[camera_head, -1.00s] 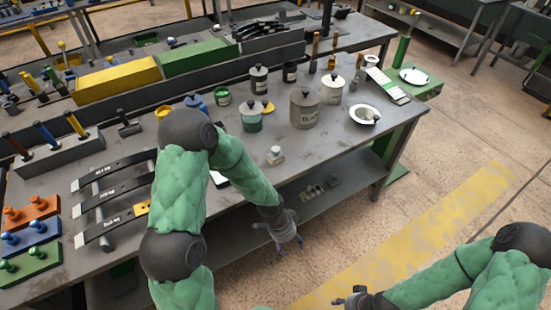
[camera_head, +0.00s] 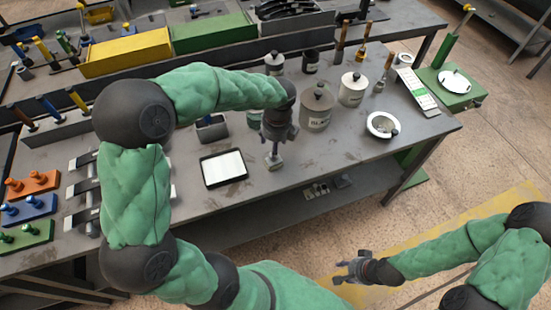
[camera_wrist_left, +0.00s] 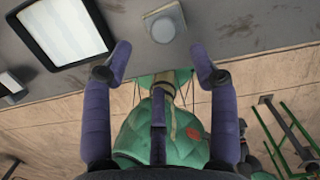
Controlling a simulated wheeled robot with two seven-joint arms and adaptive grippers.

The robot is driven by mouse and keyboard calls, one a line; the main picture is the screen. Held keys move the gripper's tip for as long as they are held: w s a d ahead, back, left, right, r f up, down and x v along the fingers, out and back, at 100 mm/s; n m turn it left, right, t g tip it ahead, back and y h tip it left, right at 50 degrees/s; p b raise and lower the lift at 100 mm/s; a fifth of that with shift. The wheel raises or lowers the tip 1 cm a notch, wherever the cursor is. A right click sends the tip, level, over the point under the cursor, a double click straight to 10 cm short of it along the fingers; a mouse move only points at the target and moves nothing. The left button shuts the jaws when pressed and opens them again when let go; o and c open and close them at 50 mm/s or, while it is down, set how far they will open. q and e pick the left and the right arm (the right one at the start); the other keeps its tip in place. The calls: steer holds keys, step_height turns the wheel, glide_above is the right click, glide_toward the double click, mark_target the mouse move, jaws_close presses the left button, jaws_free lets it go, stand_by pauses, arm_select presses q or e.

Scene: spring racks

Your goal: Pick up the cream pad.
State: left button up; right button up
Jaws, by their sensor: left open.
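A flat pad with a whitish, pale face in a black frame (camera_head: 223,168) lies on the grey workbench; its whole face is clear in the head view. It also shows at the upper left of the left wrist view (camera_wrist_left: 68,25). A small pale block with a round top (camera_head: 272,161) stands right of it; it shows in the left wrist view (camera_wrist_left: 163,25). My left gripper (camera_head: 273,146) points down above this block, open and empty, its fingertips (camera_wrist_left: 162,62) apart. My right gripper (camera_head: 340,272) is open and empty off the bench's front.
Lidded jars (camera_head: 317,108) and a white bowl (camera_head: 382,125) stand right of my left gripper. A dark open box (camera_head: 212,129) is behind the framed pad. Spring racks (camera_head: 80,190) are at left.

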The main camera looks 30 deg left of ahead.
arm_select(q)
steer(key=f, duration=0.3)
steer(key=shift+w+a+f+b, duration=0.15)
steer(key=shift+w+f+b, duration=0.15)
steer(key=shift+f+b, duration=0.05)
steer(key=shift+w+a+f+b, duration=0.1)
steer(key=shift+f+b, duration=0.25)
steer(key=shift+f, duration=0.5)
steer(key=shift+w+a+f+b, duration=0.15)
steer(key=shift+f+b, duration=0.2)
steer(key=shift+f, duration=0.45)
steer(key=shift+w+a+f+b, duration=0.1)
steer(key=shift+f+b, duration=0.25)
steer(key=shift+f, duration=0.5)
steer(key=shift+d, duration=0.1)
jaws_close()
